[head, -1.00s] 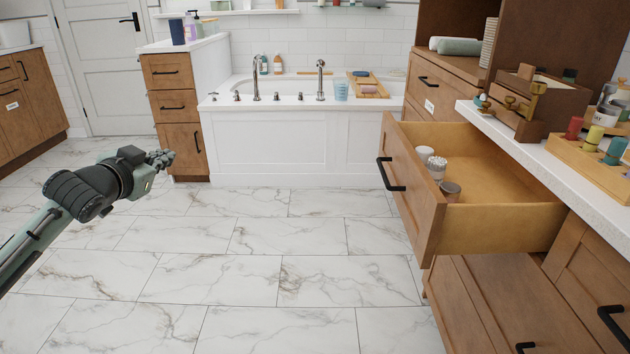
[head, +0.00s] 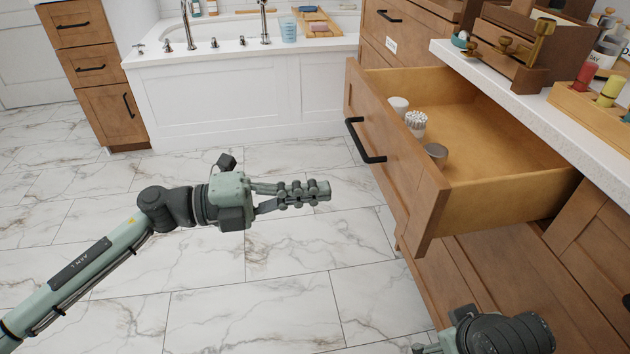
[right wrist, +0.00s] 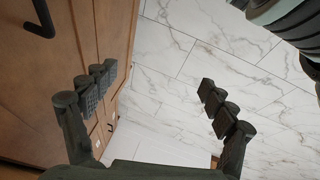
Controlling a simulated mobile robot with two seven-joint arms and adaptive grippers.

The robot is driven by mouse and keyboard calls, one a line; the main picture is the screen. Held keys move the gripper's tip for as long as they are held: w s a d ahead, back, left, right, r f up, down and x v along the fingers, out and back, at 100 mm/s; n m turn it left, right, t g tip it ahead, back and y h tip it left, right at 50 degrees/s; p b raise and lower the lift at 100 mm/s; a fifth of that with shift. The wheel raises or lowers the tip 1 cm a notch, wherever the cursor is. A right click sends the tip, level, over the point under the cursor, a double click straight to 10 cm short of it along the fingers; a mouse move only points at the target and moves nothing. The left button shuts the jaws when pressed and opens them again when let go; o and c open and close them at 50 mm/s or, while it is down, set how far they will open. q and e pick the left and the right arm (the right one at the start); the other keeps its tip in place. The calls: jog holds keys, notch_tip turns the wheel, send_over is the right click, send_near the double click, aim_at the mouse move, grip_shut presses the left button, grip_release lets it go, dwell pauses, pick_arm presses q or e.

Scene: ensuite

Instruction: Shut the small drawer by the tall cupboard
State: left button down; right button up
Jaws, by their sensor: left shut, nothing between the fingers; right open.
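The small drawer (head: 410,172) stands pulled far open at the right of the head view, beside the wooden cupboard unit (head: 398,38) behind it. Its black bar handle (head: 366,143) is on the front facing left. White cups or jars (head: 398,104), a pot of cotton swabs (head: 416,122) and a grey-lidded pot (head: 436,153) are inside. My left gripper (head: 324,190) is shut and empty, left of the drawer front and apart from it. My right gripper is open and empty in the right wrist view (right wrist: 156,82), beside the lower cabinet fronts; the head view barely shows it.
A white countertop (head: 560,125) runs above the drawer, with a wooden organiser (head: 515,50) and a rack of coloured bottles (head: 590,100). A bathtub (head: 225,100) is at the back. The marble floor (head: 290,260) on the left is clear.

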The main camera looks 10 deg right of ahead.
aim_at(399, 181)
pick_arm(q)
jog(key=d, duration=1.1)
jog(key=shift+w+p, duration=0.3)
jog(key=shift+p, duration=0.1)
pick_arm(e)
jog(key=shift+d+f+g, duration=0.25)
jog(key=shift+f+g, duration=0.15)
jog(key=shift+f, duration=0.6)
pick_arm(q)
jog(key=shift+d, duration=0.1)
